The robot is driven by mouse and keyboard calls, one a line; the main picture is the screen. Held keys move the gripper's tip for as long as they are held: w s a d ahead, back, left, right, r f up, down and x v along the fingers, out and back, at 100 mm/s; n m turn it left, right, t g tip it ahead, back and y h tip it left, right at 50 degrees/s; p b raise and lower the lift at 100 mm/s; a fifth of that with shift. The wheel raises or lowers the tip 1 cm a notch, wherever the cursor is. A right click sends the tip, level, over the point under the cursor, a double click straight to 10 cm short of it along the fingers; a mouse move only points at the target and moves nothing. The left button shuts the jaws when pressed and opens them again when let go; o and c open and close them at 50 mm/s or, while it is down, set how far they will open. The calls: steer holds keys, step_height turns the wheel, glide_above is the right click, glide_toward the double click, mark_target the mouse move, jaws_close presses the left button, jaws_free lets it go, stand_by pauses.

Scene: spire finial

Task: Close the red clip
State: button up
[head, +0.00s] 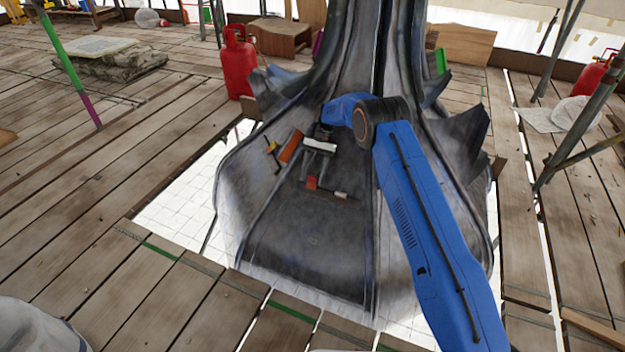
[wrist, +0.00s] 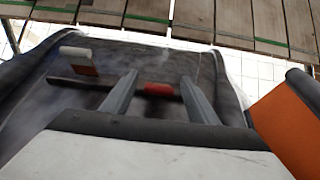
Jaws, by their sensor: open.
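A small red piece, which looks like the red clip (head: 312,182), sits on a dark bar against the grey metal spire. In the wrist view the red clip (wrist: 158,89) shows between and just beyond my two fingertips. My gripper (head: 315,172) is open, with its fingers apart and nothing held. In the wrist view my gripper (wrist: 158,82) has one finger to each side of the clip; I cannot tell whether they touch the bar. Whether the clip is open or closed is too small to tell.
An orange panel (head: 291,147) stands close left of my gripper and fills the right of the wrist view (wrist: 290,125). A pale cylinder (head: 341,195) lies right of the clip. The spire (head: 310,250) rises through a plank deck (head: 130,160). A red gas bottle (head: 238,62) stands behind.

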step_height(320, 180, up, 8)
steer(key=shift+f, duration=0.25)
